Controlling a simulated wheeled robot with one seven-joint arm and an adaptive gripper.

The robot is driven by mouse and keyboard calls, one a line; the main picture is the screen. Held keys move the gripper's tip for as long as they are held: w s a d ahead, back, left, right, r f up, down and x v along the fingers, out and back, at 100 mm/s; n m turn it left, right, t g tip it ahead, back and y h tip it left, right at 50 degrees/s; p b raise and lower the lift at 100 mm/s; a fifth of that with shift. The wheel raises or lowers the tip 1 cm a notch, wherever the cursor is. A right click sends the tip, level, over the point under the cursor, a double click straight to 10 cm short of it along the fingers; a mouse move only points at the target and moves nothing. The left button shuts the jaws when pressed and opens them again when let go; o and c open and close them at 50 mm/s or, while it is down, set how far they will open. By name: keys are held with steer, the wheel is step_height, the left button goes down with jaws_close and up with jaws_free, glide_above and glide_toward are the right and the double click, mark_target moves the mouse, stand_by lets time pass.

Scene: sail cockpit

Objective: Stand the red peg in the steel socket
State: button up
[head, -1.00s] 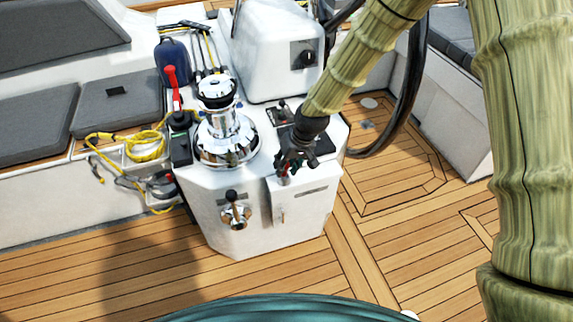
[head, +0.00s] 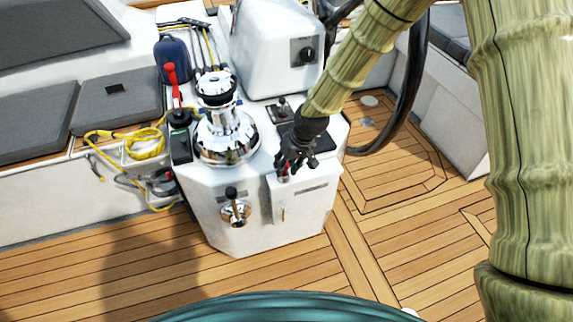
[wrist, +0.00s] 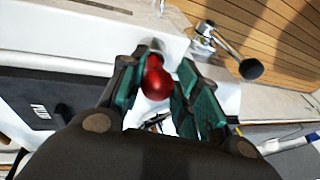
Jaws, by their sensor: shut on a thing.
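The red peg (wrist: 155,80) shows in the wrist view as a glossy rounded red piece between the two green-padded fingers of my gripper (wrist: 163,92). In the head view my gripper (head: 288,164) is over the front right of the white console, with a little red showing at its fingertips. My gripper is shut on the red peg. A small grey metal piece (wrist: 156,46) shows just beyond the peg in the wrist view; I cannot tell whether it is the steel socket or how far the peg is in it. My fingers hide most of that spot in the head view.
The white console (head: 240,225) carries a chrome winch (head: 226,135) left of my gripper and a lever with a black knob (head: 232,195) on its front. A black wheel rim (head: 408,90) curves behind my arm. Yellow rope (head: 145,148) lies at the left.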

steer(key=shift+f, duration=0.7)
stand_by(0.9)
stand_by(0.8)
steer(key=o, duration=1)
steer(key=o, duration=0.5)
steer(key=shift+r+p, duration=0.15)
steer(key=shift+p, duration=0.15)
steer(key=shift+r+p, duration=2.4)
steer(key=shift+r, duration=0.95)
